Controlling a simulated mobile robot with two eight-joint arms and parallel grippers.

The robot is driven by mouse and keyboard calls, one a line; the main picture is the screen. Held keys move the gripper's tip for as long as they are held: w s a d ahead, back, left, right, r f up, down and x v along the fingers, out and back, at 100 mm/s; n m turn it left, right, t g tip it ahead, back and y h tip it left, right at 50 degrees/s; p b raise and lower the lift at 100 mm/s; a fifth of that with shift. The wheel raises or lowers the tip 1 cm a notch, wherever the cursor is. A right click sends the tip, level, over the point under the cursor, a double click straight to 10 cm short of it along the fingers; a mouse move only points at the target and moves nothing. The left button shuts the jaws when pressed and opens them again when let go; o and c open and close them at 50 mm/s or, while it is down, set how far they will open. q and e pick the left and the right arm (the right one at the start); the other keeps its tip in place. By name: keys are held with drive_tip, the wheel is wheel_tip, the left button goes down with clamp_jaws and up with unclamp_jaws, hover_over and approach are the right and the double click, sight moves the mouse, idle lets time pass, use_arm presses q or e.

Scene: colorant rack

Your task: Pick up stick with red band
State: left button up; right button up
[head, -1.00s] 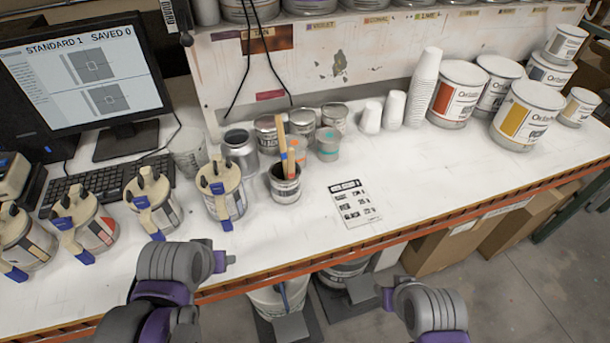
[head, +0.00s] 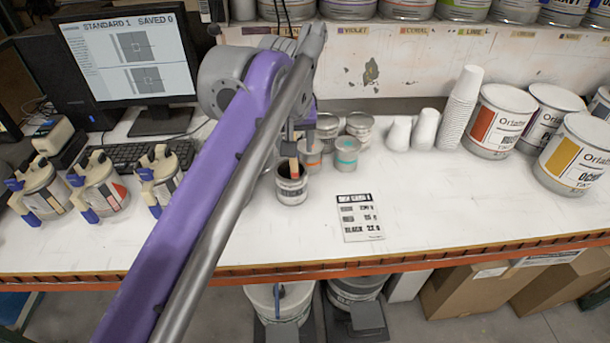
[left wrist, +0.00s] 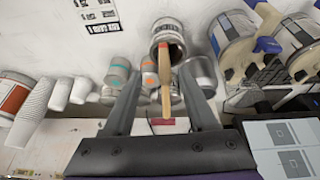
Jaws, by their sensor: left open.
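A wooden stick with a red band (head: 293,166) leans in an open dark can (head: 291,192) on the bench. In the left wrist view the stick (left wrist: 166,92) rises out of the can (left wrist: 168,37) towards the camera, with red near the can's mouth. My left gripper (head: 295,140) is over the can, partly hidden by its own arm in the head view. In the left wrist view its fingers (left wrist: 160,76) are open, one on each side of the stick, with gaps to both. I cannot tell a second stick apart. My right gripper is out of view.
Small cans with orange (head: 309,150) and teal (head: 346,152) marks stand close behind the can. A printed sheet (head: 360,218) lies to its right. White cups (head: 460,108) and large paint cans (head: 497,120) stand further right. Clamped cans (head: 101,183) stand left. The front bench is mostly clear.

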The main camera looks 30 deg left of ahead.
sight(294, 161)
use_arm(q)
drive_tip(key=x, duration=0.6)
drive_tip(key=a+x, duration=0.1)
drive_tip(key=x, duration=0.2)
drive_tip(key=shift+w, duration=0.1)
clamp_jaws()
